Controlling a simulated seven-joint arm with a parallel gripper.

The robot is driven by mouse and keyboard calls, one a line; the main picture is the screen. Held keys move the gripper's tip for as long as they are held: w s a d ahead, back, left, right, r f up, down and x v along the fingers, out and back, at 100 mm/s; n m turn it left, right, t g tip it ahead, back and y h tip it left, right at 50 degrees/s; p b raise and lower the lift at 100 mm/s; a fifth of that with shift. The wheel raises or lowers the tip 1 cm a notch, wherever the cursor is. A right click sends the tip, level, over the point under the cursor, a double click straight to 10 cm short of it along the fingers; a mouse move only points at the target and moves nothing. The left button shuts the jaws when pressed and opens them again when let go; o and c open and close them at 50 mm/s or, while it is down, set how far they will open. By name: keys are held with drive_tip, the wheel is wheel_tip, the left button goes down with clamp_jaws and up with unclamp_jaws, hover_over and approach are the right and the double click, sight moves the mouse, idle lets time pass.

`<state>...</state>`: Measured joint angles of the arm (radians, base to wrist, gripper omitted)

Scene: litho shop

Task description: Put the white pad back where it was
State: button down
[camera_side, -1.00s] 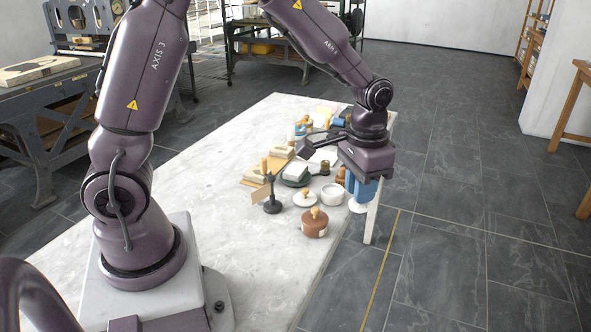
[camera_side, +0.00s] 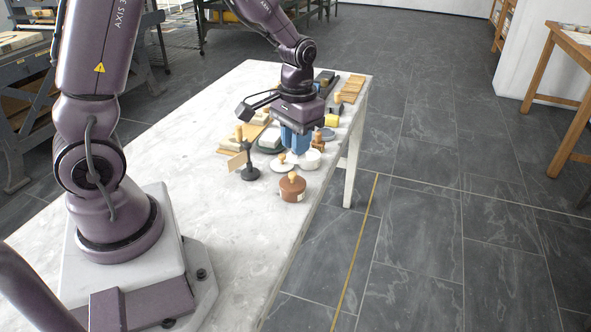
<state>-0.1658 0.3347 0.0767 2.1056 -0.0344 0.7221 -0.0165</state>
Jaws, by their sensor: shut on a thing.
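My gripper (camera_side: 296,141) points down with its blue fingers over the right part of the marble table. It is shut on a white pad (camera_side: 294,155), of which only a pale edge shows under the fingers. The pad is hard to separate from a white bowl (camera_side: 313,159) just to the right and a white disc (camera_side: 280,168) with a wooden knob in front. I cannot tell whether the pad touches either of them or the table.
A brown round pot (camera_side: 292,188) with a wooden knob stands in front. A small dark stand (camera_side: 250,172) with a tan card is to the left. Wooden blocks and a dark green dish (camera_side: 268,149) lie behind. The near marble tabletop (camera_side: 190,190) is clear.

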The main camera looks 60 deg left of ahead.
drive_tip(key=s+a+f+n, duration=0.2)
drive_tip(key=s+a+n, duration=0.3)
drive_tip(key=s+a, duration=0.1)
drive_tip(key=shift+n, duration=0.4)
drive_tip(key=w+a+f, duration=0.1)
drive_tip(key=w+f, duration=0.2)
drive_tip(key=w, duration=0.1)
drive_tip(key=w+a+f, duration=0.2)
drive_tip(key=w+f, duration=0.1)
drive_tip(key=w, duration=0.1)
drive_tip(key=w+a+f, duration=0.2)
drive_tip(key=w+f, duration=0.1)
drive_tip(key=w, duration=0.1)
drive_tip(key=shift+w+a+f, duration=0.15)
drive_tip(key=shift+f, duration=0.25)
drive_tip(key=shift+w+a+f, duration=0.1)
drive_tip(key=shift+w+f, duration=0.1)
drive_tip(key=shift+f, duration=0.15)
drive_tip(key=shift+w+f, duration=0.1)
drive_tip(key=shift+f, duration=1.45)
drive_tip(key=c, duration=1)
unclamp_jaws()
drive_tip(key=shift+f, duration=0.15)
drive_tip(key=shift+c, duration=0.2)
